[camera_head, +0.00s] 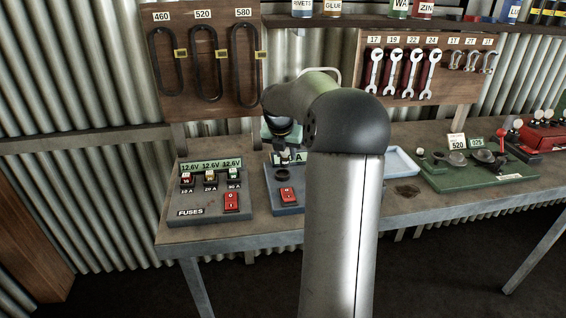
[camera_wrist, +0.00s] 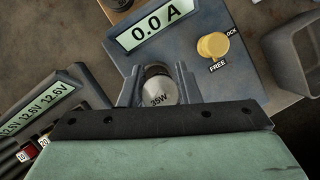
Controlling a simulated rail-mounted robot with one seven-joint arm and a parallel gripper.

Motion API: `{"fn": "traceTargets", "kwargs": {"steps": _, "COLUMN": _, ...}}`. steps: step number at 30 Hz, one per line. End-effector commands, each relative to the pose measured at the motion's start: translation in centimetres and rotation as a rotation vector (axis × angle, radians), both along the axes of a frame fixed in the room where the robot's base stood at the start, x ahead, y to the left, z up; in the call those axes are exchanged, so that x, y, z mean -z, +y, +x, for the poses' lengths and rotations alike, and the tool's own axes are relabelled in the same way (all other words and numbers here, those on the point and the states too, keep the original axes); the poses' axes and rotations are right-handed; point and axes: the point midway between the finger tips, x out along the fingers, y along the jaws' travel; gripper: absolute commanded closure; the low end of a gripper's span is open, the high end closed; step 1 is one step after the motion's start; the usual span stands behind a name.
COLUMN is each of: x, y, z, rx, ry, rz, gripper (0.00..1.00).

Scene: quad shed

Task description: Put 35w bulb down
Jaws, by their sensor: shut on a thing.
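The 35W bulb (camera_wrist: 158,92) is a silvery round bulb with "35W" printed on it. It sits between the two fingers of my gripper (camera_wrist: 158,86), which is shut on it. The bulb is over or at the blue-grey tester (camera_wrist: 215,75); I cannot tell whether it touches. The tester has a "0.0 A" display (camera_wrist: 152,26) and a yellow knob (camera_wrist: 213,46) marked "FREE" and partly readable "OCK". In the head view the tester (camera_head: 289,207), with a red switch (camera_head: 287,195), is partly hidden by my arm. The bulb does not show clearly there.
The fuse box (camera_head: 215,208) stands left of the tester on the bench (camera_head: 225,243). A pale blue tray (camera_head: 404,163) lies to the right, also in the wrist view (camera_wrist: 286,62). A green fixture (camera_head: 480,181) is farther right. Belts and wrenches hang behind.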

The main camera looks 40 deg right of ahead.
Motion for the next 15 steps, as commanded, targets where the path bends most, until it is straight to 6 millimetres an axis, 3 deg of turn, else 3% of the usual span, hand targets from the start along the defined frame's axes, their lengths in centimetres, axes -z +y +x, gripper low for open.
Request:
{"fn": "traceTargets", "kwargs": {"steps": 5, "x": 1.3, "y": 0.6, "z": 0.8, "rx": -0.002, "ry": 0.003, "rz": 0.003, "gripper": 0.93}}
{"fn": "traceTargets", "kwargs": {"steps": 10, "x": 3.8, "y": 0.5, "z": 0.7, "rx": 0.000, "ry": 0.002, "rz": 0.002, "gripper": 0.93}}
{"fn": "traceTargets", "kwargs": {"steps": 15, "x": 4.1, "y": 0.4, "z": 0.7, "rx": 0.000, "ry": 0.001, "rz": 0.000, "gripper": 0.93}}
